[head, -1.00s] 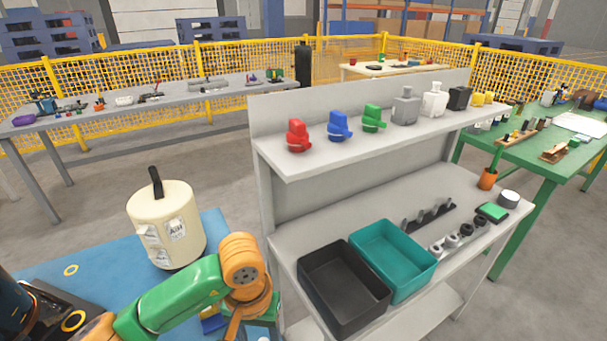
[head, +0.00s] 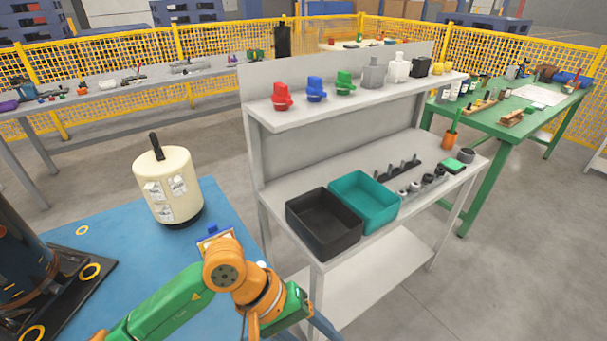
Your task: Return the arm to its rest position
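My green and orange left arm (head: 165,305) comes in from the bottom left. Its orange joint (head: 225,265) is over the right edge of the blue surface, in front of the shelf bench. Beyond it, a green link (head: 297,304) is close to the bench's lower front left. No fingertips of my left gripper can be made out. My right arm and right gripper are not in view. A cream tank (head: 168,187) with a black handle and white labels stands upright on the blue surface (head: 120,280), apart from the arm.
A grey shelf bench (head: 300,185) holds a black bin (head: 322,222) and a teal bin (head: 364,201), with several coloured parts on its upper shelf. A dark cylinder with a base plate (head: 75,300) stands at left. A green table (head: 530,125) is at right. Open floor (head: 500,270) lies at lower right.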

